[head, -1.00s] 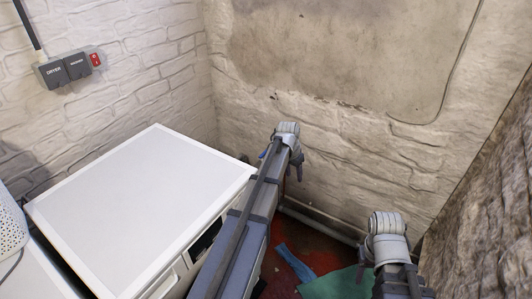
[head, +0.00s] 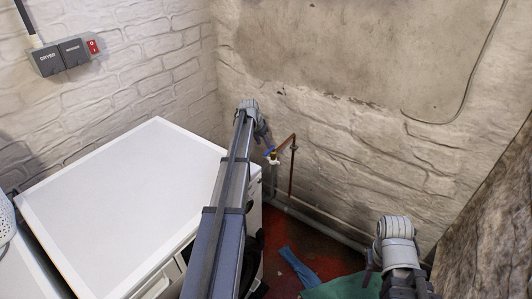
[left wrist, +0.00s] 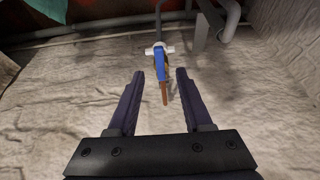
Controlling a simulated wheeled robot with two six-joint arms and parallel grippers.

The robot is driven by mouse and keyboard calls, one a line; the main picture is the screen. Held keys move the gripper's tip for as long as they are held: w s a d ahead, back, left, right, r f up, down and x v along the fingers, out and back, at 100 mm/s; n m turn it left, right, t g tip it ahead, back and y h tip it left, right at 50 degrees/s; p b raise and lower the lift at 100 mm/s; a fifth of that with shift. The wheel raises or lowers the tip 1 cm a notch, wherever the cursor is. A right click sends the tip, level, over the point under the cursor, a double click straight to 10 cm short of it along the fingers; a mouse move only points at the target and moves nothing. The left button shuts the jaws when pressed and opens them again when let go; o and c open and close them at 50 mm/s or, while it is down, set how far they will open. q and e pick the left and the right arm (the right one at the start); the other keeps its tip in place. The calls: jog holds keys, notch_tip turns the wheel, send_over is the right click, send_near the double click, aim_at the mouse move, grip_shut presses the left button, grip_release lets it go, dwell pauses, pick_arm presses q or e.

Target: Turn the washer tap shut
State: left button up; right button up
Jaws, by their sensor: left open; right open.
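The washer tap (head: 273,158) has a blue lever and a whitish body on a copper pipe (head: 285,144), low by the back wall just past the washer's corner. In the left wrist view the tap's blue lever (left wrist: 158,64) lies just beyond and between the tips of my left gripper (left wrist: 160,76), which is open and empty; I see no contact. In the head view my left gripper (head: 262,132) is mostly hidden behind its wrist, up and left of the tap. My right gripper (head: 371,262) is partly hidden by its wrist, low at the right, away from the tap.
The white washer top (head: 125,200) fills the left side, with my left arm passing over its right edge. A grey pipe (head: 318,224) runs along the wall's foot. Blue and green cloths (head: 298,264) lie on the red floor. A rough wall stands close at the right.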

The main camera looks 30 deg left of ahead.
aim_at(267, 152)
pick_arm(q)
jog(key=b+x, duration=0.4)
jog(key=x, duration=0.2)
jog(key=shift+b, duration=0.3)
jog(key=shift+r, duration=0.1)
grip_shut()
dwell(1.0)
